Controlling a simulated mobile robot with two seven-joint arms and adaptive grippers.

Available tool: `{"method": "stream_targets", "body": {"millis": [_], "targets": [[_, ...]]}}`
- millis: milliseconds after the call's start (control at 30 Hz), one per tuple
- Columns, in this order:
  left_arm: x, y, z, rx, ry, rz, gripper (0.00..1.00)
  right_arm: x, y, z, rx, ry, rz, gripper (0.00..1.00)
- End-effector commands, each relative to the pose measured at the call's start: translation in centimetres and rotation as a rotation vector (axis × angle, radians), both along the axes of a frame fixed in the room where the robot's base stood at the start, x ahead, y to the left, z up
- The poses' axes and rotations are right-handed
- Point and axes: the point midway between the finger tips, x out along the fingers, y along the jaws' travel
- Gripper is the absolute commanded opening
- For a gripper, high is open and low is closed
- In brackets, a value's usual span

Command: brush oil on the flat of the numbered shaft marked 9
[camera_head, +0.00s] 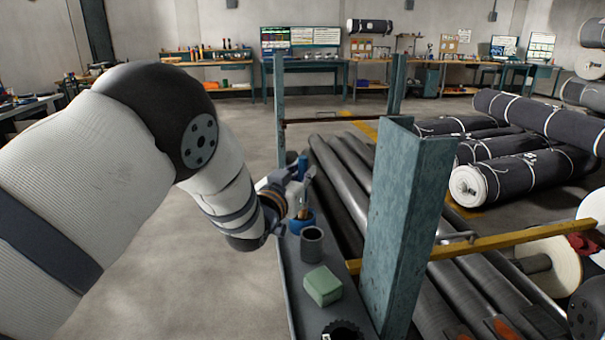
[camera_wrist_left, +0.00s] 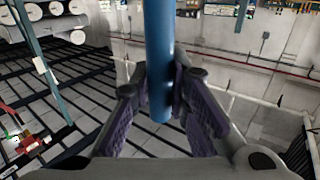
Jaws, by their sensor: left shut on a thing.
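My left gripper (camera_head: 297,190) is shut on a blue handle (camera_wrist_left: 159,60), which stands between its fingers in the left wrist view. In the head view the handle's top (camera_head: 303,162) rises above the fingers. Below them a brownish tip shows at a blue pot (camera_head: 308,217); I cannot tell whether it is inside or in front of the pot. Several long grey shafts (camera_head: 345,180) lie side by side in the rack. Some have orange-brown patches (camera_head: 508,329) near their front ends. No number is legible, so I cannot tell which is marked 9. My right gripper is not in view.
A narrow grey tray (camera_head: 290,268) along the rack holds a grey cup (camera_head: 312,243), a green block (camera_head: 322,285) and a dark round thing (camera_head: 342,330). A teal post (camera_head: 405,235) and a yellow bar (camera_head: 500,241) stand near the shafts. The floor at left is clear.

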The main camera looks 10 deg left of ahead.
Motion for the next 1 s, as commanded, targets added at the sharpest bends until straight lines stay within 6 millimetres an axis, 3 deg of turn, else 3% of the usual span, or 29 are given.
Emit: {"method": "stream_targets", "body": {"millis": [33, 100, 500, 1000], "targets": [[0.0, 0.0, 1.6, -0.001, -0.014, 0.0, 0.0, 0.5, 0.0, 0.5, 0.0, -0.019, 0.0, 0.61], [0.0, 0.0, 2.5, -0.001, -0.017, 0.0, 0.0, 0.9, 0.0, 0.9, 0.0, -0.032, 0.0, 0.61], [0.0, 0.0, 6.5, -0.001, -0.016, 0.0, 0.0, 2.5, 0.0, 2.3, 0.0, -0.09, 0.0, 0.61], [0.0, 0.0, 6.7, -0.001, -0.009, 0.0, 0.0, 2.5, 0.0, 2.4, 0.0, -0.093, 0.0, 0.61]]}}
